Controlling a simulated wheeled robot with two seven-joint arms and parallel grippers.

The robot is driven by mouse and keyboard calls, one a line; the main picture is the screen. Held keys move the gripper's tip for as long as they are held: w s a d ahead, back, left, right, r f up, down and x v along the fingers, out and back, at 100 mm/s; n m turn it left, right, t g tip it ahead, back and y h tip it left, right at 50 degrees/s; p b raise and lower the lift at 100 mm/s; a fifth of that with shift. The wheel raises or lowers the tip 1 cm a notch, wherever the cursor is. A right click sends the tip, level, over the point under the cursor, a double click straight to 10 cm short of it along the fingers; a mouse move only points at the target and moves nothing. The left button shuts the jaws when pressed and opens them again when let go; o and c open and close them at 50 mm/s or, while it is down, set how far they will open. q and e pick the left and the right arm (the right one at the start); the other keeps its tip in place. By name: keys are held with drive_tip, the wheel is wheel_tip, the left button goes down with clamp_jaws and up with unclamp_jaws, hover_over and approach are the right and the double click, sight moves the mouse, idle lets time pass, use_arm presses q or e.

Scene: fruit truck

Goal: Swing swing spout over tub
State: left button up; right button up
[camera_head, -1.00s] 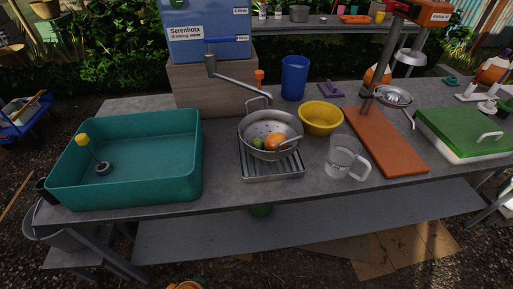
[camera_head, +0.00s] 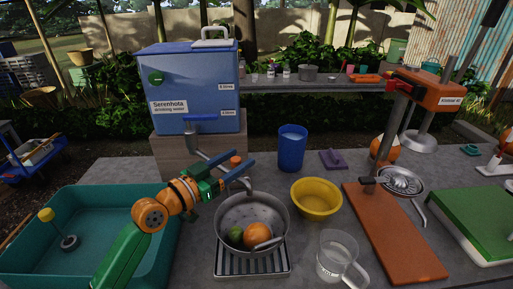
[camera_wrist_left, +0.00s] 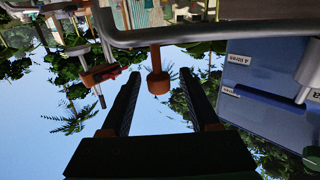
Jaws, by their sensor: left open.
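The grey metal swing spout (camera_head: 207,155) runs from the blue water box (camera_head: 190,92) toward the colander (camera_head: 252,218); its downturned end is over the colander. An orange knob (camera_head: 235,160) stands on the spout. My left gripper (camera_head: 240,166) is open, its fingers around or just short of the knob; contact cannot be told. In the wrist view, which is upside down, the spout (camera_wrist_left: 220,34) crosses the top and the knob (camera_wrist_left: 157,78) shows between the fingertips (camera_wrist_left: 161,82). The teal tub (camera_head: 150,258) is at left, partly hidden by my left arm. My right gripper is not in view.
The colander holds an orange and a green fruit, on a drain rack (camera_head: 250,262). A yellow bowl (camera_head: 316,200), blue cup (camera_head: 292,148), clear jug (camera_head: 337,257) and orange board (camera_head: 395,235) stand to the right. A floating plug with a yellow ball (camera_head: 46,215) is in the tub.

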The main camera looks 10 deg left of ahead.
use_arm(q)
drive_tip(key=shift+w+d+r, duration=0.25)
drive_tip(key=shift+w+r, duration=0.15)
drive_tip(key=shift+r, duration=0.15)
drive_tip(key=shift+w+d+f+p, duration=0.15)
drive_tip(key=shift+w+d+f, duration=0.15)
drive_tip(key=shift+w, duration=0.3)
drive_tip(key=shift+w+d+f+p, duration=0.2)
drive_tip(key=shift+w+d, duration=0.15)
drive_tip(key=shift+w, duration=0.2)
drive_tip(key=shift+s+a+r, duration=0.1)
drive_tip(key=shift+s+a, duration=0.05)
drive_tip(key=shift+s, duration=0.1)
drive_tip(key=c, duration=0.7)
clamp_jaws()
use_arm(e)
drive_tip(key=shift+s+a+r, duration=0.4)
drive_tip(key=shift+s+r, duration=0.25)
